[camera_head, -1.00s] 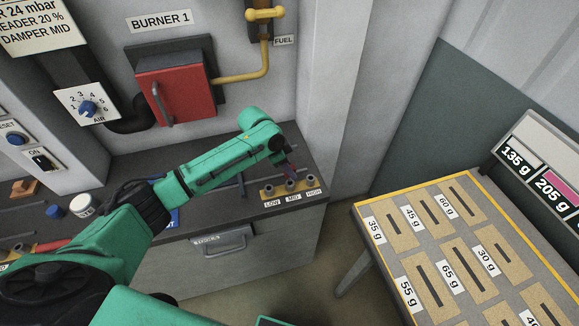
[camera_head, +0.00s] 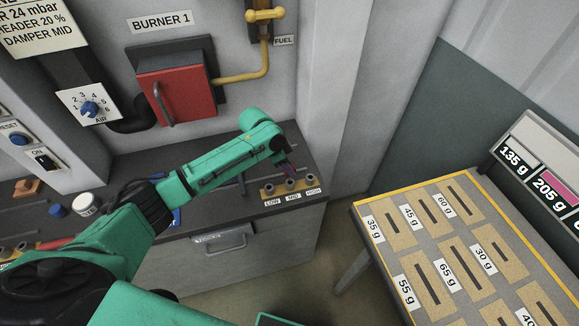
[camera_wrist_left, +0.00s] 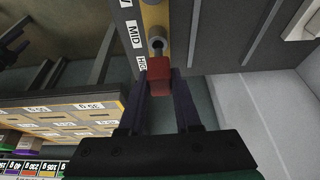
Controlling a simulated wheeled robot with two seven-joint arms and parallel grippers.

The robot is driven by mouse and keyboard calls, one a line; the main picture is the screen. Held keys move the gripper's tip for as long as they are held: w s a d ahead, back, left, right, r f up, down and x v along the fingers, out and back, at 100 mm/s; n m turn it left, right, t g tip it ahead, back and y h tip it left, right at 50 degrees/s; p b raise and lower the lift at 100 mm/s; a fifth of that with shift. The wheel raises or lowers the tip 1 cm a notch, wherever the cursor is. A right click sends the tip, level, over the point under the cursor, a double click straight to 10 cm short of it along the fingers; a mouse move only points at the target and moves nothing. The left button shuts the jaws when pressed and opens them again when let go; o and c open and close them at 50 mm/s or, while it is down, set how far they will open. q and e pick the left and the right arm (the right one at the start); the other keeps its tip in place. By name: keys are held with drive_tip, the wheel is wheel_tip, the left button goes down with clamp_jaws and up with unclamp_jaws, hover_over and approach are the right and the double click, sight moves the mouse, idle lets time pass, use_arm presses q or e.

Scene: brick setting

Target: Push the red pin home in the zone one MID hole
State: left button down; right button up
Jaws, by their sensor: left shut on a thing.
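My left gripper (camera_head: 290,172) reaches down over the small yellow block (camera_head: 268,191) with grey sockets labelled LOW, MID and HIGH. In the head view its tips are just above the MID socket (camera_head: 290,185). In the left wrist view the dark fingers of my left gripper (camera_wrist_left: 160,88) are shut on the red pin (camera_wrist_left: 159,75). The red pin's head shows between the fingertips, in front of the HIGH end of the block. One grey socket (camera_wrist_left: 157,43) shows just beyond it. The pin's lower end is hidden, and I cannot tell whether it touches a hole. My right gripper is not in view.
The block stands near the front right edge of the dark bench (camera_head: 215,215). A red burner box (camera_head: 180,92) hangs on the wall behind. A table of labelled weight slots (camera_head: 390,225) stands to the right. A white jar (camera_head: 86,203) stands at the left.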

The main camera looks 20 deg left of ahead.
use_arm(q)
drive_tip(key=shift+f, duration=0.1)
idle(0.3)
drive_tip(key=shift+f+b, duration=1.2)
drive_tip(key=shift+f, duration=0.7)
drive_tip(key=c, duration=0.5)
unclamp_jaws()
drive_tip(key=o, duration=0.4)
wheel_tip(320, 180, up, 4)
drive_tip(key=p, duration=0.4)
drive_tip(key=shift+r+p, duration=0.2)
drive_tip(key=shift+p, duration=0.15)
drive_tip(key=shift+r+p, duration=0.65)
drive_tip(key=shift+r, duration=0.2)
